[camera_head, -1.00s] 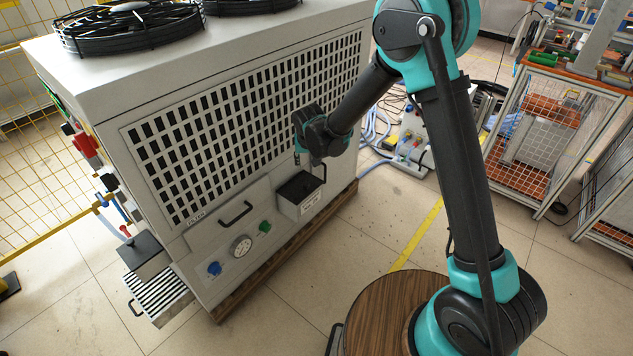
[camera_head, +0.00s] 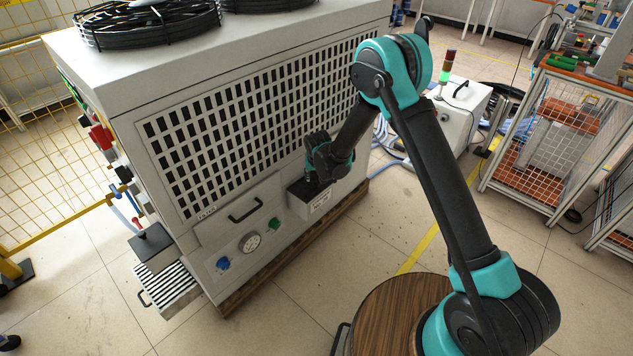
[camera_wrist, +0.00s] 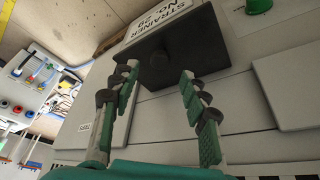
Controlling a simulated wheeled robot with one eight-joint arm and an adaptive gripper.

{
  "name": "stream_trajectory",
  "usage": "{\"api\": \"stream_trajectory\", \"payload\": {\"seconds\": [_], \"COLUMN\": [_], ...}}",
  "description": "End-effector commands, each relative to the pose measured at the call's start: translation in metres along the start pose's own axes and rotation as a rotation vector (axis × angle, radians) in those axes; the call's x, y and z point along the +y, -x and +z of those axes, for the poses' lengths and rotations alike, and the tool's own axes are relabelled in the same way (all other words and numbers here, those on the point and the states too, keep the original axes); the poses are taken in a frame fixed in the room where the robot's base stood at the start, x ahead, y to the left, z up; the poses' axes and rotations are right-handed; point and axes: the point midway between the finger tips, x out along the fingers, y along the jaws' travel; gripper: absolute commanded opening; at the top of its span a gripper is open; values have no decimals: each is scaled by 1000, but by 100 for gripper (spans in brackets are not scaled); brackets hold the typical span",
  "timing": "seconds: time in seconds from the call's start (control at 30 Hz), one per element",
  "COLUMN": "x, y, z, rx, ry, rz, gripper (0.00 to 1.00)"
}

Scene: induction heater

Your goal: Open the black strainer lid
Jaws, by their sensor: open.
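The black strainer lid (camera_wrist: 180,42) lies on a white box (camera_head: 318,205) on the front of the machine. In the wrist view the box's label reads "STRAINER NO. 29". A dark round knob (camera_wrist: 160,60) stands on the lid. My gripper (camera_wrist: 157,78) is open, with its two fingers on either side of the knob and apart from it in the picture. In the head view my gripper (camera_head: 315,182) is down over the box and hides much of the lid. Whether the fingertips touch the lid cannot be told.
A grey box with another dark lid (camera_head: 150,242) stands at the machine's left corner. A black handle (camera_head: 245,210), a gauge (camera_head: 250,242) and blue and green knobs are left of the strainer. The perforated panel (camera_head: 250,120) is close behind my gripper.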

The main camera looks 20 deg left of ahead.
Motion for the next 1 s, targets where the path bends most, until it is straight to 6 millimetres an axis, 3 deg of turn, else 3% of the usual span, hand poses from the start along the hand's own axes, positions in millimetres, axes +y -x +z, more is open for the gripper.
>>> {"api": "stream_trajectory", "payload": {"seconds": [0.1,0.3,0.7,1.0], "x": [0,0,0,0], "y": [-19,-39,-45,-45], "z": [0,0,0,0], "rx": [0,0,0,0], "ry": [0,1,1,0], "rz": [0,0,0,0], "gripper": [45,45,45,10]}}
